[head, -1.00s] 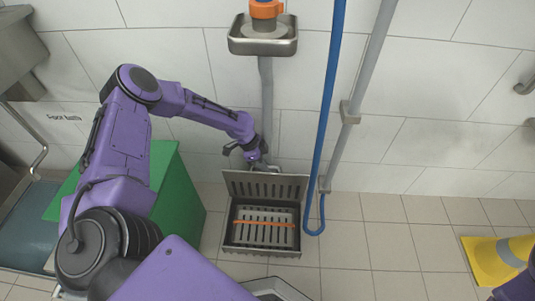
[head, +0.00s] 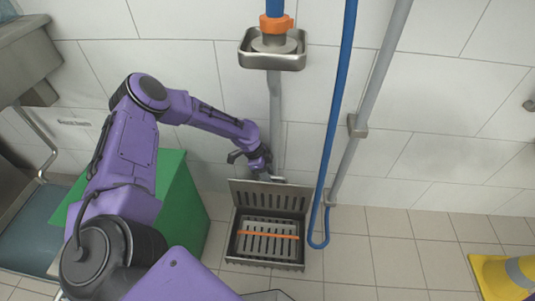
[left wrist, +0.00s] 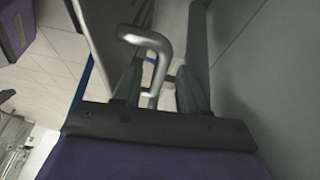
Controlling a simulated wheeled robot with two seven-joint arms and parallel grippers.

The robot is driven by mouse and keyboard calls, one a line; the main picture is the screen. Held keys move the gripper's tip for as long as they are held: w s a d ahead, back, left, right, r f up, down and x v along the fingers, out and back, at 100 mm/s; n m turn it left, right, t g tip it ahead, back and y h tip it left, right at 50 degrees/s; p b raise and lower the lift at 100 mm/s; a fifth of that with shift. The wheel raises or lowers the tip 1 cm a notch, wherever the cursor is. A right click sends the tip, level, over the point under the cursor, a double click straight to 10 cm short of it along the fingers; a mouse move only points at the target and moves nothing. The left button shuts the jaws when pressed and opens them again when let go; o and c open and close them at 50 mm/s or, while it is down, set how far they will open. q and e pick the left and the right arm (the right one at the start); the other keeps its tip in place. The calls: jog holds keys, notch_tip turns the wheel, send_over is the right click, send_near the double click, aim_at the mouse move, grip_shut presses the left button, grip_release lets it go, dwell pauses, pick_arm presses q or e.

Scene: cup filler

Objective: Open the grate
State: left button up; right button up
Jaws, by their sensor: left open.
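The grate (head: 290,200) is a grey slotted metal panel. It stands raised at the back edge of the floor drain box (head: 240,250), which is open below it. My left gripper (head: 264,168) is at the raised grate's top edge, close to the wall. In the left wrist view a bent metal handle (left wrist: 152,42) shows near my left gripper's fingers (left wrist: 158,85). The fingers are apart, and I cannot tell whether they touch the handle. My right gripper is not in view.
Inside the drain lies a slotted basket with an orange bar (head: 268,235). A blue hose (head: 335,130) and a grey pipe (head: 375,80) run right of the grate. A green block (head: 185,205) stands left. A yellow object (head: 497,275) lies far right.

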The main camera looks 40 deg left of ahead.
pick_arm(q)
jog(key=p+v, duration=0.4)
jog(key=v, duration=0.5)
jog(key=shift+a+r, duration=0.15)
jog(key=shift+r, duration=0.1)
